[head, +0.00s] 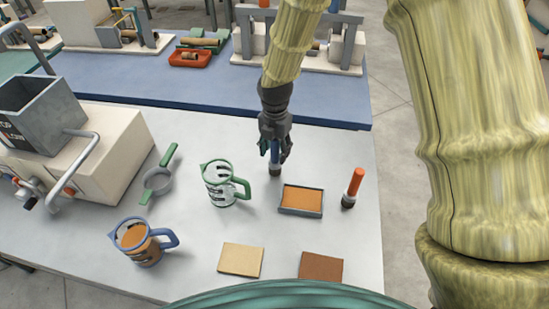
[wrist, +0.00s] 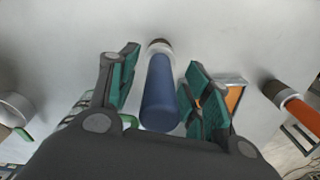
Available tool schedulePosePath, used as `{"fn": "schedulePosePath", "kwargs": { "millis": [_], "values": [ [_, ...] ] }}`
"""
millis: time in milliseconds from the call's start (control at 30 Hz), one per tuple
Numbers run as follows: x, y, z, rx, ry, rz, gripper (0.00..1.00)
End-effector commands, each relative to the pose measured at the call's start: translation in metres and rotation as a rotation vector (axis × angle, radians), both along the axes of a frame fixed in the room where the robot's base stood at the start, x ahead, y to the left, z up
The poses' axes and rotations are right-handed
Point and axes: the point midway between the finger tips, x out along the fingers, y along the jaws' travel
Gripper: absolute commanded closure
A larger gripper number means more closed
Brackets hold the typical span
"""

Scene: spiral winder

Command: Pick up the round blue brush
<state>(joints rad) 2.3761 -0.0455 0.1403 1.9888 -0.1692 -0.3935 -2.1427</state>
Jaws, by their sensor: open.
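The round blue brush (head: 275,158) stands upright on the grey table, with a blue handle and a darker, pale-banded lower end. My gripper (head: 275,152) is directly above it, pointing down, with its fingers on either side of the handle. In the wrist view the blue brush (wrist: 160,95) lies between the two green-padded fingertips (wrist: 158,85). The fingers are open, with gaps visible on both sides of the handle. The gripper partly hides the top of the handle in the head view.
An orange-handled brush (head: 354,185) and a tray with an orange pad (head: 301,200) stand to the right. A green-handled jug (head: 219,185) and a strainer (head: 158,180) are to the left. A blue-handled jug (head: 138,243) and two flat squares, tan (head: 240,260) and brown (head: 320,267), lie nearer.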

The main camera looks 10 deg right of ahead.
Motion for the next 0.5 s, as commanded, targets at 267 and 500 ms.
{"fn": "schedulePosePath", "kwargs": {
  "millis": [267,500],
  "values": [
    [0.0001,0.0004,0.0,0.0,0.0,0.0,0.66],
    [0.0,0.0004,0.0001,0.0,0.0,0.0,1.0]
  ]
}}
